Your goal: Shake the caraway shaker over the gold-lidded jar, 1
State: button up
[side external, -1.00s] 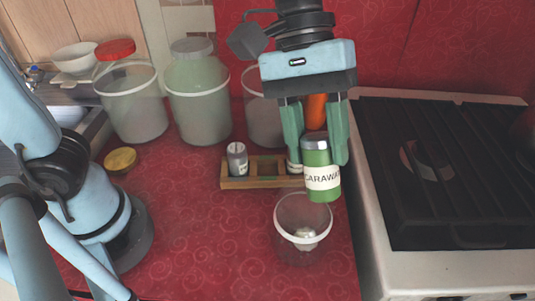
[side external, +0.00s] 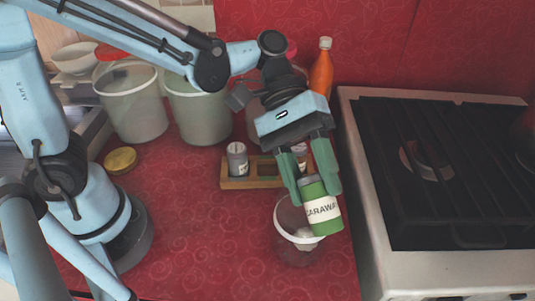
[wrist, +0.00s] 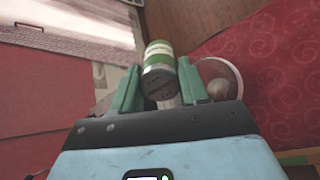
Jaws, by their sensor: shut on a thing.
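My gripper (side external: 309,176) is shut on the green caraway shaker (side external: 321,207), which has a white label. The shaker is tilted, its base toward the lower right, above the right side of an open clear jar (side external: 281,222). The jar has a pale rim and something whitish inside. In the wrist view, the shaker (wrist: 158,58) shows its dark, holed top between the fingers of my gripper (wrist: 155,92). The jar (wrist: 203,66) is right of it, with a pale round thing inside. A gold lid (side external: 120,160) lies on the counter at left, apart from the jar.
A wooden rack (side external: 236,184) behind the jar holds a grey-topped shaker (side external: 237,160) and another, partly hidden one (side external: 300,153). Large clear canisters (side external: 133,105) and an orange bottle (side external: 321,72) stand behind. A stove (side external: 440,175) is at right. The front red counter (side external: 210,240) is clear.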

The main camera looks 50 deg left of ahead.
jog(key=shift+a+f+h, duration=0.15)
jog(key=shift+f+h, duration=0.25)
jog(key=shift+f, duration=0.15)
jog(key=shift+c, duration=0.4)
jog(key=shift+f+h, duration=0.1)
jog(key=shift+h, duration=0.2)
jog(key=shift+c, duration=0.6)
jog(key=g+h, duration=0.2)
jog(key=h, duration=0.2)
jog(key=shift+r, duration=0.2)
jog(key=shift+g+h, duration=0.6)
jog(key=shift+h, duration=0.5)
jog(key=shift+s+r, duration=0.1)
jog(key=shift+r, duration=0.05)
